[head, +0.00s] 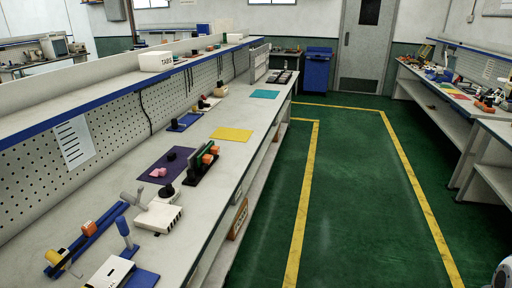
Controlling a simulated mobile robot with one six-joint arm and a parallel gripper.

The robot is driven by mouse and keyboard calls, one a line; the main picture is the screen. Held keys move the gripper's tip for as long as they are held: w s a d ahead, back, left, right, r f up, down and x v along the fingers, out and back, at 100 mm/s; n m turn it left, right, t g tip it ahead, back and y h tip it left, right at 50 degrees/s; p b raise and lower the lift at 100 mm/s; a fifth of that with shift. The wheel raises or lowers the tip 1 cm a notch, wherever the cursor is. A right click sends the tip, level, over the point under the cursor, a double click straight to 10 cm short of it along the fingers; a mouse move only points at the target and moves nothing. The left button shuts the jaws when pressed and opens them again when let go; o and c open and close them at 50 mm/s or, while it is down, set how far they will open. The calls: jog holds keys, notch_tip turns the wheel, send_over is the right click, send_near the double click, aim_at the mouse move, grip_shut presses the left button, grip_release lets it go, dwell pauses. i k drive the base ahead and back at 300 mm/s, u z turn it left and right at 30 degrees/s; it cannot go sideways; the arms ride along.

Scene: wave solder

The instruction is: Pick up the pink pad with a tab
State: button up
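A small pink piece (158,172) lies on a dark purple mat (150,163) on the long workbench at the left. It is too small to make out its tab clearly. A small black block (171,156) sits behind it on the same mat. My gripper is not in view.
A dark rack with orange and green parts (203,162) stands right of the mat. A white device (159,217) and blue fixtures (88,240) stand nearer. A yellow mat (231,135) lies farther back. The green floor (350,190) right of the long workbench (222,180) is clear.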

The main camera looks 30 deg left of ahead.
aim_at(162, 172)
jog(key=u, duration=0.3)
jog(key=i, duration=1.55)
jog(key=u, duration=1.65)
jog(key=i, duration=1.45)
jog(key=u, duration=0.8)
